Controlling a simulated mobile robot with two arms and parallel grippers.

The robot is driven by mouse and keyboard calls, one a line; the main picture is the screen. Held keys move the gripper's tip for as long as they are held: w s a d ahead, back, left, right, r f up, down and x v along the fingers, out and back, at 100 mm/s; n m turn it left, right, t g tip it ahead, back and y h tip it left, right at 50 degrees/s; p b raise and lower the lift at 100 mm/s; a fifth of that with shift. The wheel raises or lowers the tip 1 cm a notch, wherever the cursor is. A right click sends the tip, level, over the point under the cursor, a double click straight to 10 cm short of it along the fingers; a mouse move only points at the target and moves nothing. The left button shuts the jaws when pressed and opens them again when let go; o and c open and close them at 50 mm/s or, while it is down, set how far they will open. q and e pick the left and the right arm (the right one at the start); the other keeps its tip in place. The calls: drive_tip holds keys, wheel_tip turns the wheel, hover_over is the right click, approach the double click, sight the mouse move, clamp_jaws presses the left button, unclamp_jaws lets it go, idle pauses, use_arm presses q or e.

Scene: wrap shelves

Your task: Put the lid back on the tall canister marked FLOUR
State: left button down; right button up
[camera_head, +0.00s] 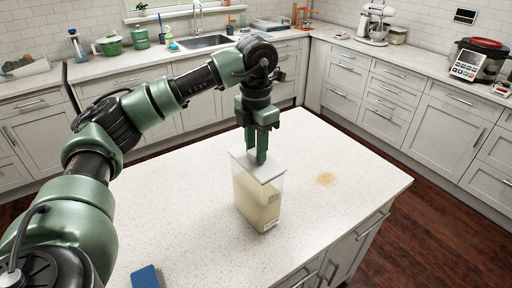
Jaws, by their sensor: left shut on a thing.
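The tall clear canister (257,205) stands upright on the island counter, with pale cream contents inside. Dark marking on its side is too small to read. The white lid (268,174) lies across the canister's top; I cannot tell whether it is fully seated or a little above the rim. My left gripper (256,160) points straight down over the canister, its fingers close together at the middle of the lid and shut on it. The exact grip point is too small to see well. My right gripper is not in view.
The speckled island counter (180,220) is mostly clear around the canister. A tan powdery patch (325,179) lies to its right and a blue sponge (146,277) at the front left. Far counters hold a sink (205,42), mixer (374,24) and red-lidded cooker (478,60).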

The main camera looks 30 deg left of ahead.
use_arm(q)
drive_tip(key=shift+f, duration=0.1)
idle(0.3)
drive_tip(key=c, duration=1)
unclamp_jaws()
drive_tip(key=o, duration=0.6)
drive_tip(key=shift+r+p, duration=2.5)
drive_tip(key=shift+r, duration=1.05)
drive_tip(key=shift+f, duration=0.15)
